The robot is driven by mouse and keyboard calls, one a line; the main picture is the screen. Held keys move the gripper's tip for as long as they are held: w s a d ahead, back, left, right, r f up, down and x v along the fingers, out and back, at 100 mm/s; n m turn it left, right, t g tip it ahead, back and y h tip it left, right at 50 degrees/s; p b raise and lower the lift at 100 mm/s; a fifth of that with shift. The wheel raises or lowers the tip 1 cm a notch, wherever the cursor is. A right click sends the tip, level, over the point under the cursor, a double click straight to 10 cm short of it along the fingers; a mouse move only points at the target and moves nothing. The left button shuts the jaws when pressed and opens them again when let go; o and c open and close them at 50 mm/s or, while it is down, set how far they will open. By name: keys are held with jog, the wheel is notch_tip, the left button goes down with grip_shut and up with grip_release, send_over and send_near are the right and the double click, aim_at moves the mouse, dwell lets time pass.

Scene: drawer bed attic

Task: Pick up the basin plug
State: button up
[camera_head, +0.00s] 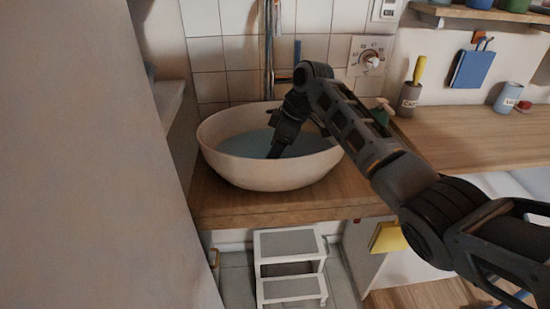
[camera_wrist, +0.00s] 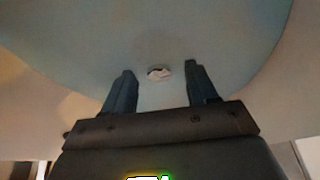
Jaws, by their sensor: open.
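The basin plug (camera_wrist: 159,72) shows in the wrist view as a small, pale, round piece at the bottom of the basin. It lies ahead of my gripper (camera_wrist: 160,80), between the lines of its two fingers. The basin (camera_head: 222,165) is a wide cream bowl with a blue-grey inside, standing on a wooden counter. In the head view my gripper (camera_head: 276,153) reaches down into the basin, fingers pointing at its floor. The fingers are apart with nothing between them. The plug cannot be made out in the head view, where my gripper and the basin's near wall block the sight.
The wooden counter (camera_head: 265,208) runs under the basin, with a longer worktop (camera_head: 470,140) at right. A white step stool (camera_head: 290,268) stands below. The basin's rim surrounds my gripper.

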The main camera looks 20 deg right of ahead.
jog(key=shift+c, duration=0.2)
grip_shut()
jog(key=shift+r, duration=0.15)
jog(key=shift+r, duration=0.65)
notch_tip(320, 180, up, 3)
jog(key=shift+f, duration=0.2)
jog(key=s+d+r+p, duration=0.5)
jog(key=d+r, duration=0.5)
jog(key=r, duration=0.2)
jog(key=shift+s, duration=0.5)
jog(key=shift+f, duration=0.1)
